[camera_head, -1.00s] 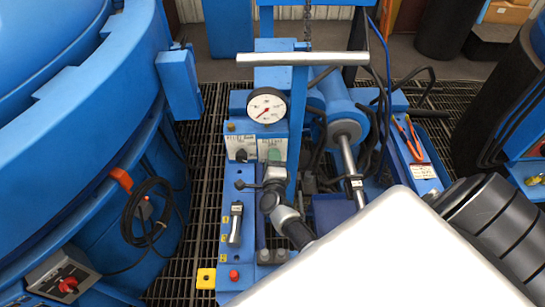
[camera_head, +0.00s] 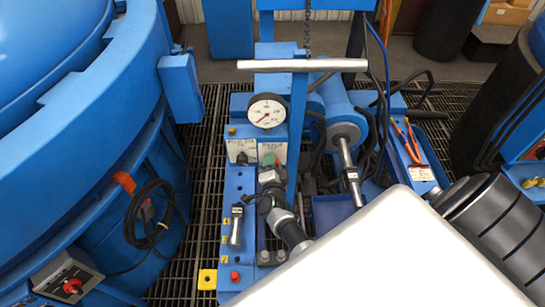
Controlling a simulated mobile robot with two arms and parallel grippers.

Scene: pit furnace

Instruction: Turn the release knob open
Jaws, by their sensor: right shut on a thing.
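The release knob (camera_head: 267,159) is a small green knob below the right-hand label on the blue pump unit. Only its upper part shows, because my right gripper (camera_head: 267,172) covers the rest. My right gripper, dark grey and black, reaches up to it from below right and is shut on it. My left gripper is not in view.
A black knob (camera_head: 241,158) sits left of the release knob, under its own label. A round pressure gauge (camera_head: 267,111) is above. A chrome lever (camera_head: 236,225), red button (camera_head: 234,276) and silver crossbar (camera_head: 302,65) are close by. The blue furnace wall (camera_head: 70,130) stands left.

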